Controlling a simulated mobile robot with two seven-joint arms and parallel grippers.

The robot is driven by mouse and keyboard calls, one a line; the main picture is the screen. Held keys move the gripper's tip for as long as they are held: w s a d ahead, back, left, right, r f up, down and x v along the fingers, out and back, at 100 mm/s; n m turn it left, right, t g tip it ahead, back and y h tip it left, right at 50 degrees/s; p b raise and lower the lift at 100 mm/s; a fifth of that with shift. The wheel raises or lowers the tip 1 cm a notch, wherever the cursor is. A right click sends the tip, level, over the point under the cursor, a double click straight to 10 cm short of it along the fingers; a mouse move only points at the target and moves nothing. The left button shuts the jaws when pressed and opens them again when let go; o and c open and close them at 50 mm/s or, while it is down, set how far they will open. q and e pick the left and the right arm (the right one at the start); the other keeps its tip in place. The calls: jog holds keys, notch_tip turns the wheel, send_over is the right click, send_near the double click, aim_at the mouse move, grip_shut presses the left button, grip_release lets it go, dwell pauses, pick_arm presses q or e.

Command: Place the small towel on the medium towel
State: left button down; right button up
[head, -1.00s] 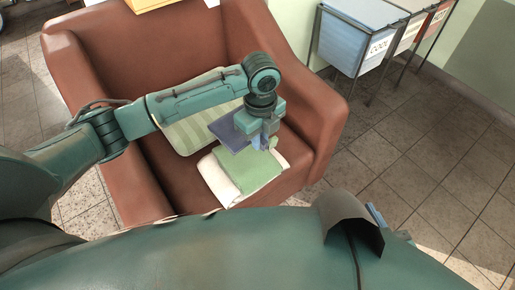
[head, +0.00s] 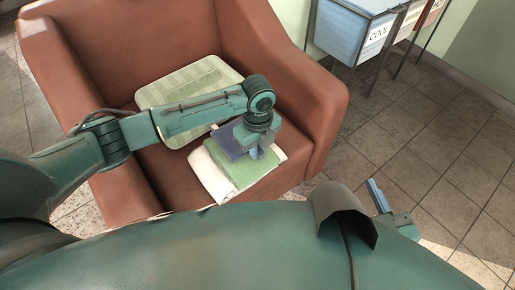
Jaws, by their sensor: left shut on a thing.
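My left gripper (head: 255,152) is shut on the small towel (head: 230,142), a folded blue-grey cloth held out flat to the left of the fingers. The medium towel (head: 226,177) is a folded green cloth on the armchair seat, directly below the held towel. It lies on a larger white towel (head: 208,180). The small towel overlaps the green one in the head view; I cannot tell whether they touch. The gripper hides part of the green towel. Part of my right gripper (head: 380,200) shows at the lower right, with nothing seen in it; its opening cannot be judged.
The brown armchair (head: 112,50) has raised arms on both sides and a high back. A pale green slatted tray (head: 158,97) lies on the seat behind my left forearm. Labelled bins (head: 345,32) on a metal frame stand at the upper right. The tiled floor (head: 430,130) at right is clear.

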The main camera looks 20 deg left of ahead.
pick_arm(q)
jog(key=c, duration=1.4)
grip_release()
